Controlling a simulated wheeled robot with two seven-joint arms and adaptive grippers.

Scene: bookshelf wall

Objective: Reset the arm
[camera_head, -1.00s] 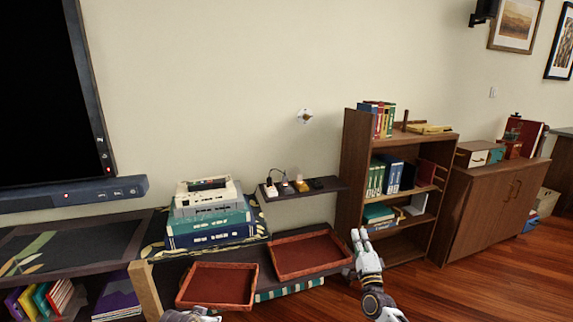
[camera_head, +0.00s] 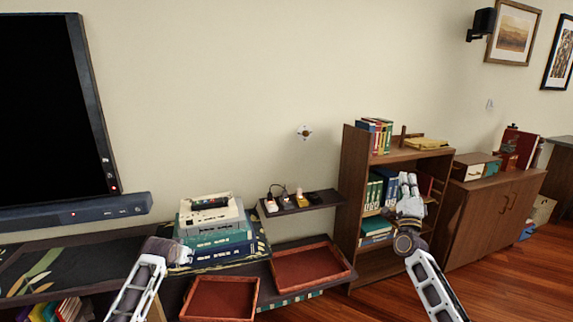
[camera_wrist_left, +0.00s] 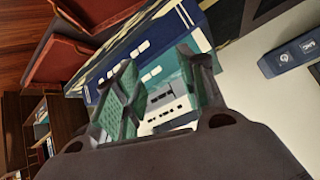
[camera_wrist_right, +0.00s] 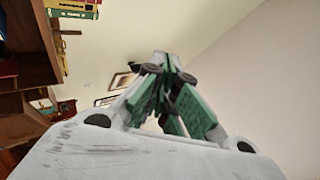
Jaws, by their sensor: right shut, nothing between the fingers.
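My left gripper (camera_head: 182,252) is raised in front of the stack of boxes at the left. In the left wrist view its fingers (camera_wrist_left: 158,82) are apart, with the stack seen behind the gap and nothing visibly held. My right gripper (camera_head: 408,184) is raised in front of the brown bookshelf (camera_head: 349,190) and hides part of its shelves. In the right wrist view its fingers (camera_wrist_right: 168,68) meet at the tips and hold nothing.
Blue and teal boxes (camera_head: 215,250) with a grey device (camera_head: 210,215) on top stand on the low bench. Two red-brown trays (camera_head: 222,300) (camera_head: 310,265) lie beside them. A small wall shelf (camera_head: 318,201) holds plugs. A screen (camera_head: 45,110) is at left; open floor lies right.

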